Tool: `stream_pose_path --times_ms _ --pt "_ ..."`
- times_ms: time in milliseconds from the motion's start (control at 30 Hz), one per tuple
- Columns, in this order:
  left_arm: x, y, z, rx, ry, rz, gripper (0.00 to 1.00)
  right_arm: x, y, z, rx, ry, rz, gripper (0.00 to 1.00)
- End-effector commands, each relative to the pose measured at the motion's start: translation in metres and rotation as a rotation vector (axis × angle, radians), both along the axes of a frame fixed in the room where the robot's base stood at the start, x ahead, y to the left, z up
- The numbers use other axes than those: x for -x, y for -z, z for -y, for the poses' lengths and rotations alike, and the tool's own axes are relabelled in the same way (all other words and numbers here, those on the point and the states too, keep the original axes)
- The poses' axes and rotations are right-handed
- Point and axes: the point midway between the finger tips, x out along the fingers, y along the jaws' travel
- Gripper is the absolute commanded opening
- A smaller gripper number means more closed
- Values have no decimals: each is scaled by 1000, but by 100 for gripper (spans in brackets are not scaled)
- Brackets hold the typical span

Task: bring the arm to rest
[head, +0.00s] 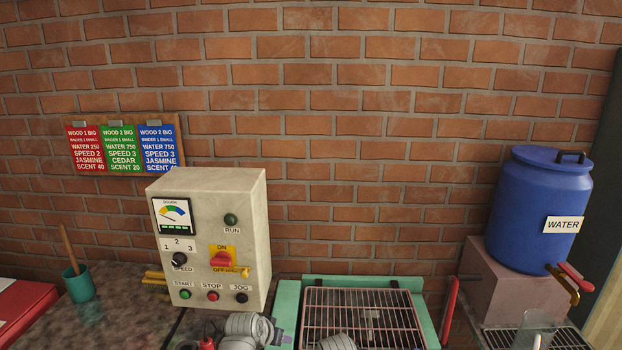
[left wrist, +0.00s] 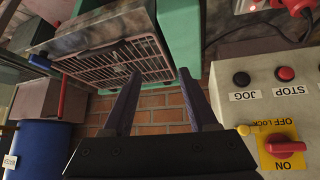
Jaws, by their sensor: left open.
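My left gripper (left wrist: 160,73) shows in the left wrist view with its two dark fingers spread apart. Nothing is between them. In that view, which is turned upside down, the fingers point toward a barred grille and the brick wall, beside the control box (left wrist: 262,110). The gripper touches nothing that I can see. The control box (head: 212,245) also shows in the head view, with its dial, red switch and buttons. Grey rounded parts at the bottom of the head view may be my arms; no gripper fingers are clear there. My right gripper is not seen.
The grille (head: 362,312) sits in a green frame (head: 432,330) right of the control box. A blue water barrel (head: 535,210) stands on a block (head: 485,285) at the right. A green cup (head: 78,285) stands at the left. Recipe cards (head: 120,148) hang on the wall.

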Motion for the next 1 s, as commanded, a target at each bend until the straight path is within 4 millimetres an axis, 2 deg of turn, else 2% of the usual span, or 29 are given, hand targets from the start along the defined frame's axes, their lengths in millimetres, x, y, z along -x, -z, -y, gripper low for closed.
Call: stream_pose_path --times_ms 33,100,200,300,400,567,1000 --pt "30 13 20 -32 38 -102 59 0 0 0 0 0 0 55" --pt "68 29 35 -88 64 -247 59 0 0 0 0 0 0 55" --pt "116 41 44 -175 76 -416 59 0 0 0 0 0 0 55" --pt "152 45 46 -251 68 -536 59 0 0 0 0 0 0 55" --pt "174 45 45 -304 57 -608 59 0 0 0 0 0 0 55" --pt "186 45 43 -337 47 -649 59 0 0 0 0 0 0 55" --pt "185 45 43 -335 48 -649 59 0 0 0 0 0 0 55"
